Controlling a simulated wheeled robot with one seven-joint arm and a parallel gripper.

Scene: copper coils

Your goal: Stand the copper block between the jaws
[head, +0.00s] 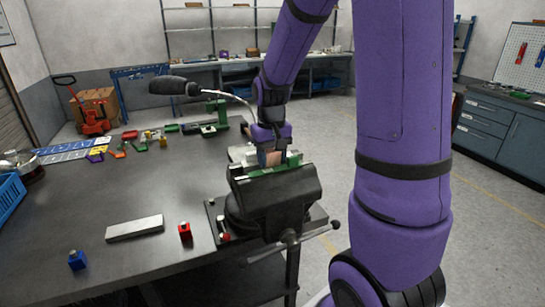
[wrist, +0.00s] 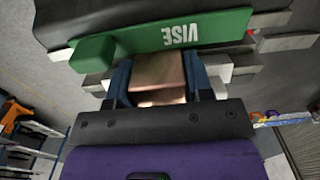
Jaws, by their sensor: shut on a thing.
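The copper block (head: 270,158) is in my gripper (head: 268,152), at the top of the vise (head: 277,196). In the wrist view the block (wrist: 158,72) sits between my two dark blue fingers, which are shut on its sides. The vise's green part (wrist: 180,36), lettered VISE, lies just beyond the block, with pale metal jaw pieces (wrist: 270,45) showing to the side. In the head view a green strip (head: 268,170) crosses in front of the block's lower part. The block's lower end is hidden, so I cannot tell whether it touches the jaws or the vise bed.
The vise is at the right edge of the dark workbench (head: 130,195), its handle (head: 290,240) hanging below. A grey metal bar (head: 135,228), a red block (head: 185,231) and a blue block (head: 77,260) lie to its left. Coloured parts and a blue crate (head: 12,196) are farther off.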

